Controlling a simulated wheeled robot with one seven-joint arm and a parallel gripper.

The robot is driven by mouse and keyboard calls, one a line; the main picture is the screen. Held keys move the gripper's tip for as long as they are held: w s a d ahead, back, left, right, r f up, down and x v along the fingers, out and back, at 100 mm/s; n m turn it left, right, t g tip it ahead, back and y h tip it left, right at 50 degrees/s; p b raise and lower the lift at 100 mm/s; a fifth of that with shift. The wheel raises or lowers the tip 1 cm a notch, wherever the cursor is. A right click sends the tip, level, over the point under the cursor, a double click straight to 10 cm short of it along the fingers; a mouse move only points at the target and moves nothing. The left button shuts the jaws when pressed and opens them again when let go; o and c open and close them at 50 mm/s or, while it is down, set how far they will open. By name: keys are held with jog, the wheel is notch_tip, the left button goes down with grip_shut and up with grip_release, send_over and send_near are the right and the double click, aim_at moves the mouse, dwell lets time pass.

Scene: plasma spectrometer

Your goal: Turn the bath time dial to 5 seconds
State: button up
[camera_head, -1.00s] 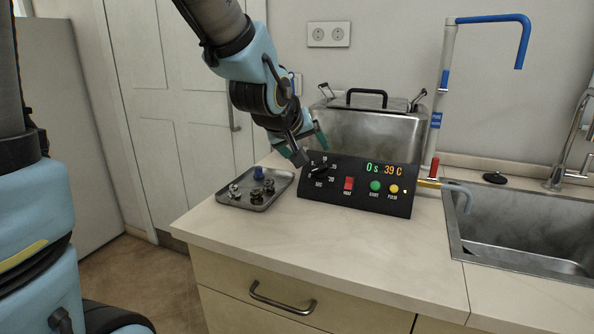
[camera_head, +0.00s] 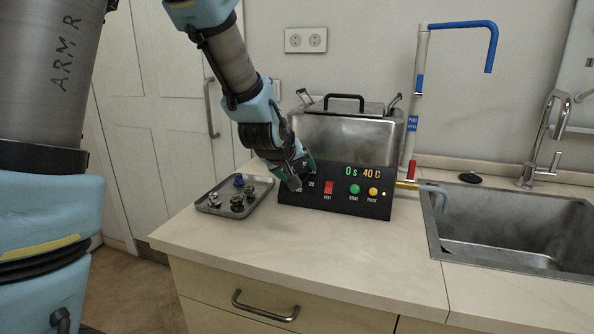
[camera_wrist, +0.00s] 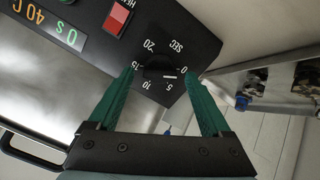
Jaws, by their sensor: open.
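The black control panel (camera_head: 345,207) stands on the counter in front of a steel bath, its display (camera_head: 362,173) reading 0 s and 40 C. The black bath time dial (camera_wrist: 158,66) shows in the wrist view, ringed by marks from 0 to 20 SEC, its white pointer line toward the 0 mark. In the head view my gripper hides the dial. My gripper (camera_head: 301,175) is open at the panel's left end. In the wrist view its green fingers stand on either side of the dial; I cannot tell whether they touch it.
A metal tray (camera_head: 212,208) with small parts lies left of the panel. A red button (camera_head: 328,187), a green button (camera_head: 354,189) and a yellow button (camera_head: 374,191) sit right of the dial. The steel bath (camera_head: 345,135) stands behind; a sink (camera_head: 510,225) is at right. The front counter is clear.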

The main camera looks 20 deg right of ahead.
jog(key=shift+c, duration=0.3)
grip_shut()
jog(key=shift+m, duration=0.3)
jog(key=shift+d+m+b, duration=0.1)
jog(key=shift+m+b, duration=0.5)
jog(key=shift+m, duration=0.3)
jog(key=m, duration=0.3)
jog(key=shift+s+d+m+b, duration=0.1)
jog(key=shift+m+b, duration=0.2)
jog(key=shift+b, duration=0.1)
jog(key=m, duration=0.5)
jog(key=shift+y, duration=0.3)
jog(key=shift+m+t, duration=0.3)
